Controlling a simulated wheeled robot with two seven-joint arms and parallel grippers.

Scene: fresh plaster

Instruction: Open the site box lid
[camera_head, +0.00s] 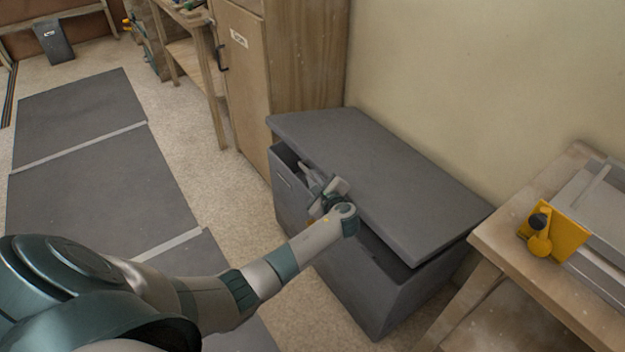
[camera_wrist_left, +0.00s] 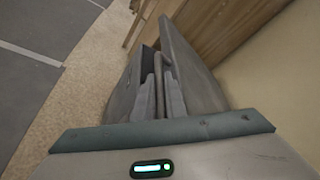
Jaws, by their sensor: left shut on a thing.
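The grey site box (camera_head: 365,285) stands against the wall, with its lid (camera_head: 385,165) raised a little and a dark gap under the front edge. In the left wrist view the lid (camera_wrist_left: 190,65) stands apart from the box wall. My left gripper (camera_head: 312,178) is at the lid's front edge, shut on the lid handle, a thin grey bar (camera_wrist_left: 159,88) between its fingers (camera_wrist_left: 160,100). In the head view the gripper and wrist hide most of the handle. The inside of the box is mostly hidden. My right gripper is not in view.
A wooden table (camera_head: 530,268) with a yellow tool (camera_head: 560,235) stands close to the box's right. A wooden cabinet (camera_head: 240,75) is behind its left end. Grey floor mats (camera_head: 95,165) lie to the left, with open floor between.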

